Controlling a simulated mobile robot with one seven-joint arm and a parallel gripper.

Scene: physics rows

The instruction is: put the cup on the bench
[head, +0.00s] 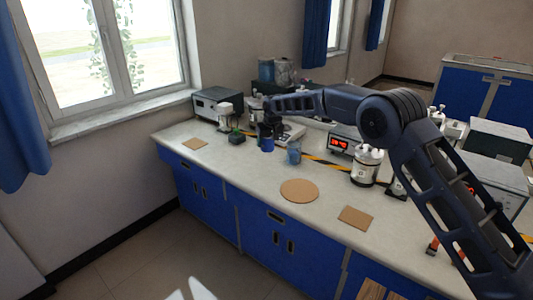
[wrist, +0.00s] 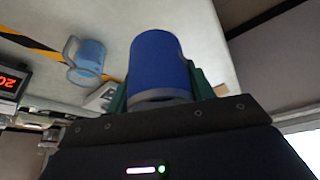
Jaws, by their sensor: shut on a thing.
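A dark blue cup (head: 267,145) is at the far left part of the bench (head: 240,168), below the end of my arm. In the wrist view the blue cup (wrist: 158,62) sits between the two green fingers of my gripper (wrist: 160,88), which is shut on it. In the head view my gripper (head: 266,132) is small and dark, partly hidden by my arm. The cup is over the pale bench top; I cannot tell whether its base touches the surface. A light blue clear mug (head: 294,153) stands close to its right, and also shows in the wrist view (wrist: 90,55).
Brown mats lie on the bench: a square one (head: 195,144), a round one (head: 299,190) and another square one (head: 355,217). A small dark green object (head: 236,138) stands left of the cup.

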